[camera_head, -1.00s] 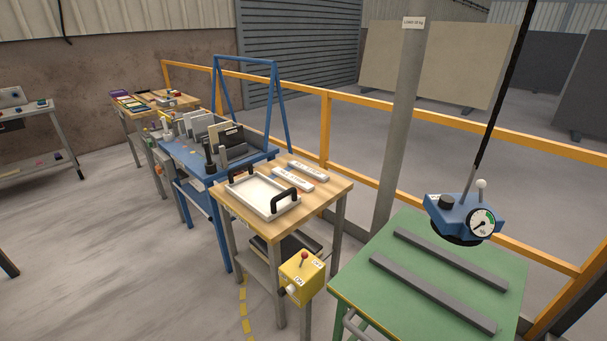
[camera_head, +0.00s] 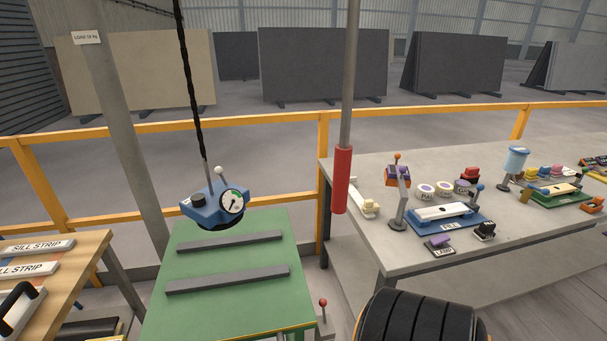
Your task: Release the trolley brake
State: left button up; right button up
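The trolley has a green top (camera_head: 235,261) with two grey bars (camera_head: 228,279) lying across it. A short upright lever with a red ball knob (camera_head: 323,303) stands low at its front right corner and looks like the brake lever. Its foot and the trolley's wheels are out of sight, and I cannot tell the brake's state. Neither of my grippers is in view.
A blue suction lifter (camera_head: 214,204) with a gauge hangs above the trolley's far side. A grey workbench (camera_head: 410,250) with tools is on the right, a wooden table (camera_head: 85,268) on the left. A black ribbed shape, unclear what, is at the bottom. A yellow rail (camera_head: 270,119) runs behind.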

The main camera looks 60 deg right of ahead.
aim_at(322, 302)
jog(key=z, duration=1.95)
jog(key=j+z, duration=0.1)
jog(key=i, duration=0.05)
